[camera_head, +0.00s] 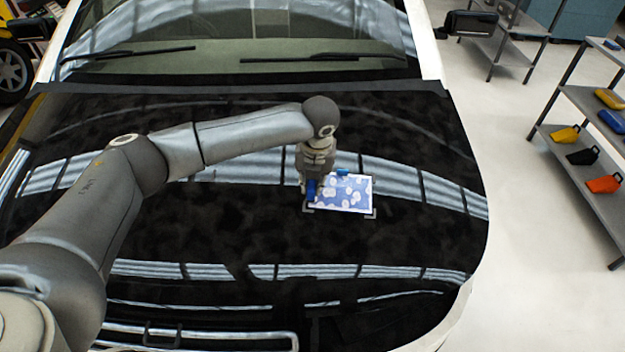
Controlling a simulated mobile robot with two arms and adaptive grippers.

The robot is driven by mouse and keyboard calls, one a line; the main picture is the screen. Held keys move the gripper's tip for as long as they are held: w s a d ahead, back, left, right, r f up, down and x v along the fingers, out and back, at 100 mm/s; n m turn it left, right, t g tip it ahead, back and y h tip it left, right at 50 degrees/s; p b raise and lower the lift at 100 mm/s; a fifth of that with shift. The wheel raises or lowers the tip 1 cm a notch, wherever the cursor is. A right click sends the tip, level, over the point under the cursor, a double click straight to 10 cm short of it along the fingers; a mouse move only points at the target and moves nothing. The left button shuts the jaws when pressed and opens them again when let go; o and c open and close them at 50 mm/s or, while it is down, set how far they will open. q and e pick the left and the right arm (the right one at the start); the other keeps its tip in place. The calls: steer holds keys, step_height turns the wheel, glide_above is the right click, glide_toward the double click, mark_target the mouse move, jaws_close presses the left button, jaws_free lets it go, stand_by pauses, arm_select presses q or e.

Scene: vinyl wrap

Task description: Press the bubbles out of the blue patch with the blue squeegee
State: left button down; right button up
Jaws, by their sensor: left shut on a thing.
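The blue patch (352,196) lies flat on the black car hood, with several pale round bubbles across it and corner marks around it. My left gripper (313,180) comes down at the patch's left edge and is shut on the blue squeegee (312,189). The squeegee is at the left end of the patch; I cannot tell whether it touches the surface. My gripper hides part of the squeegee and the patch's upper left corner. A small blue piece (343,172) shows at the patch's top edge; I cannot tell what it belongs to. My right gripper is not in view.
The glossy black hood (400,240) is clear around the patch. The windshield (240,45) and wipers are behind it. A shelf (590,185) on the right holds yellow, black and orange scoop-like items. Open floor lies between the car and shelf.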

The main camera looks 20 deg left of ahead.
arm_select(q)
steer(key=shift+x, duration=0.75)
stand_by(0.3)
steer(key=shift+d, duration=0.1)
steer(key=shift+w+d, duration=0.25)
steer(key=shift+d, duration=0.8)
steer(key=shift+w+d+f, duration=0.1)
steer(key=shift+w+d, duration=0.05)
steer(key=shift+d, duration=0.5)
steer(key=shift+w+d+f, duration=0.1)
steer(key=shift+d, duration=0.3)
steer(key=shift+d, duration=0.1)
